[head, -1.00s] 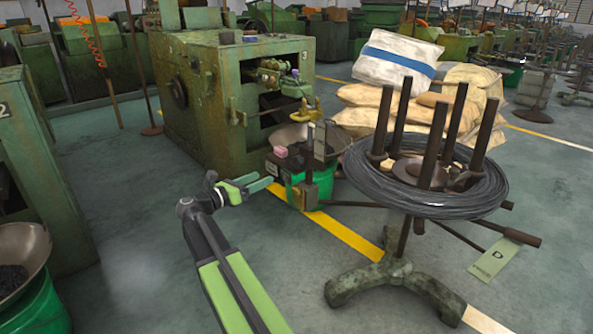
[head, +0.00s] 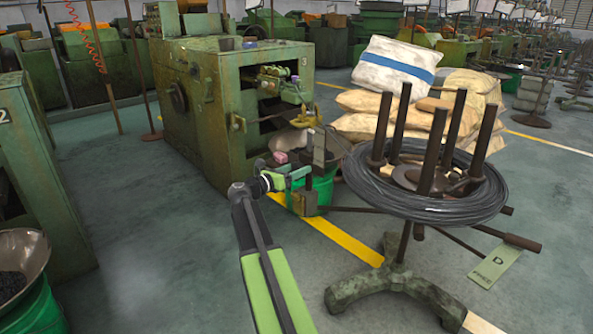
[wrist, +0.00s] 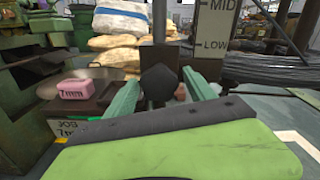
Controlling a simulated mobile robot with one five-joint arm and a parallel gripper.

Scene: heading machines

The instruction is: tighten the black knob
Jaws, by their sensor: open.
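The black knob (wrist: 158,83) shows in the wrist view as a dark, faceted shape in front of an upright post. My gripper (wrist: 161,86) is open, with one green finger to the left of the knob and the other to its right. The knob appears between the fingertips, but I cannot tell how deep it is between them or whether they touch it. In the head view my gripper (head: 298,176) is beside the post and its block, above the green bucket (head: 322,190). The knob is not clear in that view.
A pink block (wrist: 75,88) lies left of the fingers. A plate marked MID and LOW (wrist: 212,32) stands behind the right finger. A wire coil on a stand (head: 425,206) is to the right, and the green machine (head: 225,110) behind. Open floor lies at front left.

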